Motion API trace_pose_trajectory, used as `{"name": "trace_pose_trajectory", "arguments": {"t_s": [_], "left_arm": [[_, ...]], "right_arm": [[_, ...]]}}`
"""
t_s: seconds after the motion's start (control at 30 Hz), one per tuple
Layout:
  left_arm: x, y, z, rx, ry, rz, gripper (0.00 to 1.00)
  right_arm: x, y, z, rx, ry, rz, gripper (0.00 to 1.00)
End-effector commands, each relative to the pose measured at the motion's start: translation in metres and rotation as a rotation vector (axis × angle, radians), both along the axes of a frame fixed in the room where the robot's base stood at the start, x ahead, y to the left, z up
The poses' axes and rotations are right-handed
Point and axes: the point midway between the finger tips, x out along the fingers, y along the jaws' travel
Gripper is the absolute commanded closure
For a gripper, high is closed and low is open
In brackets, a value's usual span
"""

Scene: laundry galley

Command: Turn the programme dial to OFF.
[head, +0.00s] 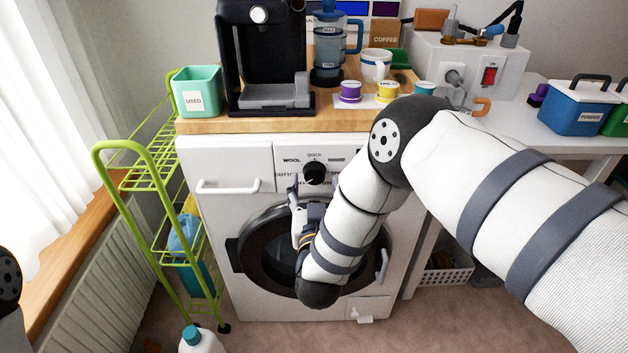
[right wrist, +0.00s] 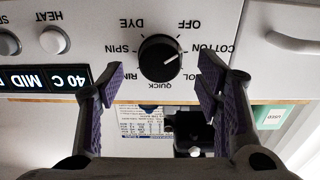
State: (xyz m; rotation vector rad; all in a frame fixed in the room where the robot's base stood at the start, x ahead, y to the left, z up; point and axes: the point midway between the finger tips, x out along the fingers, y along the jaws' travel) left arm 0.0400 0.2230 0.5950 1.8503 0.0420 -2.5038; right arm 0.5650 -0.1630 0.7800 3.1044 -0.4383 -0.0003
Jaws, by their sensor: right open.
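The black programme dial (head: 314,173) is on the white washing machine's (head: 228,160) control panel. The right wrist view shows the dial (right wrist: 160,58) upside down, ringed by words including OFF, COTTON, QUICK, SPIN and DYE. Its white pointer mark points toward COTTON, one label from OFF. My right gripper (right wrist: 158,85) is open, with a purple-padded finger on either side of the dial in that view and a gap on both sides. In the head view the right gripper (head: 301,193) is just below and left of the dial, partly hidden by my wrist. My left gripper is out of view.
A white drawer handle (head: 228,187) sticks out left of the dial. The round door (head: 262,245) is below. A wooden counter (head: 240,124) above holds a coffee machine (head: 262,55) and cups. A green rack (head: 135,170) stands at left, and a bottle (head: 200,342) on the floor.

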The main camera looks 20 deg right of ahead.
Motion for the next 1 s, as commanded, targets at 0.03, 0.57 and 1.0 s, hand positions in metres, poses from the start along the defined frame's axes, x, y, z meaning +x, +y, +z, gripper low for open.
{"name": "trace_pose_trajectory", "arguments": {"t_s": [0.03,0.57,1.0], "left_arm": [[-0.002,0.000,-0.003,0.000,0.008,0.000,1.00],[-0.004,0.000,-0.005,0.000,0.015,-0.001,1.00],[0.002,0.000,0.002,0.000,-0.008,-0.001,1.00]], "right_arm": [[0.008,-0.003,-0.003,-0.001,0.001,-0.001,0.41],[0.028,-0.008,0.000,-0.003,0.002,0.000,0.61],[0.028,-0.006,0.003,-0.235,0.065,0.005,0.88]]}}
